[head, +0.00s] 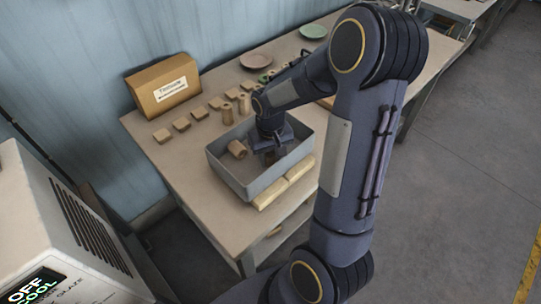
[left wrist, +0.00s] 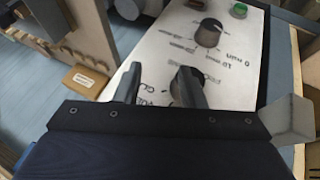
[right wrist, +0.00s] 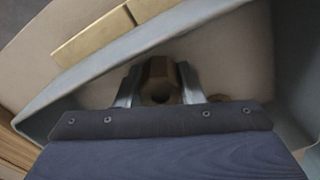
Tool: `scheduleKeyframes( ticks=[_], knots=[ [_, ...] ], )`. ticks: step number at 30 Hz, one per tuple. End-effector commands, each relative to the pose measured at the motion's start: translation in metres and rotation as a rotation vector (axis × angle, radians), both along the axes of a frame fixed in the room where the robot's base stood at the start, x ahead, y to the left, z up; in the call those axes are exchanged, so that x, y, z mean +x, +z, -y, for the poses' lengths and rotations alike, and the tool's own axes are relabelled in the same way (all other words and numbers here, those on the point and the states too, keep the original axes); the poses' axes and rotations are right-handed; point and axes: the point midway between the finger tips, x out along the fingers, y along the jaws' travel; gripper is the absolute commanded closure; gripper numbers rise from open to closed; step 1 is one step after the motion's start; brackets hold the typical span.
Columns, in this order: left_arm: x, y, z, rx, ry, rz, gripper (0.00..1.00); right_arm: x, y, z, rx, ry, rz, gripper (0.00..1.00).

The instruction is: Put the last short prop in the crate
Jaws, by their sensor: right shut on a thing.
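The grey crate (head: 225,176) stands near the front of the table. My right gripper (head: 270,152) reaches down inside it. In the right wrist view my right gripper (right wrist: 160,92) is shut on a short brown prop (right wrist: 158,72) with a hole in its end. The crate wall (right wrist: 120,57) runs beyond it. Another tan prop (head: 237,149) lies tilted in the left part of the crate. My left gripper (left wrist: 160,88) is open in front of a panel with dark knobs (left wrist: 209,33). It is outside the head view.
Tan props (head: 227,114) stand behind the crate, beside a row of small blocks (head: 181,125). A cardboard box (head: 163,85) and plates (head: 256,61) are at the back. Pale bars (head: 285,187) lie along the crate's front. A machine (head: 70,215) stands at left.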

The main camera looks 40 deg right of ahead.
Motion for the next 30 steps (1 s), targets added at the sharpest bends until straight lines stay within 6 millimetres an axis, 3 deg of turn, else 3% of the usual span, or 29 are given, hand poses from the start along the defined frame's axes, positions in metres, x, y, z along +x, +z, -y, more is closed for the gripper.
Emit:
scheduleKeyframes(
  ticks=[5, 6, 10, 22, 30],
  knots=[
    [0.000, -0.005, 0.000, 0.000, 0.000, 0.000, 0.64, 0.000, -0.005, 0.000, 0.000, 0.000, 0.000, 0.90],
    [0.000, -0.003, 0.000, 0.000, 0.000, 0.000, 0.64, 0.000, -0.003, 0.000, 0.000, 0.000, 0.000, 0.60],
    [0.000, -0.003, 0.000, 0.000, 0.000, 0.000, 0.64, 0.000, -0.003, 0.000, 0.000, 0.000, 0.000, 0.43],
    [0.000, 0.001, 0.000, 0.000, 0.000, 0.000, 0.64, 0.001, 0.007, 0.000, -0.001, 0.000, 0.003, 0.43],
    [0.000, 0.001, 0.000, 0.000, 0.000, 0.000, 0.64, 0.001, 0.061, 0.000, -0.001, 0.000, 0.008, 0.43]
  ],
)
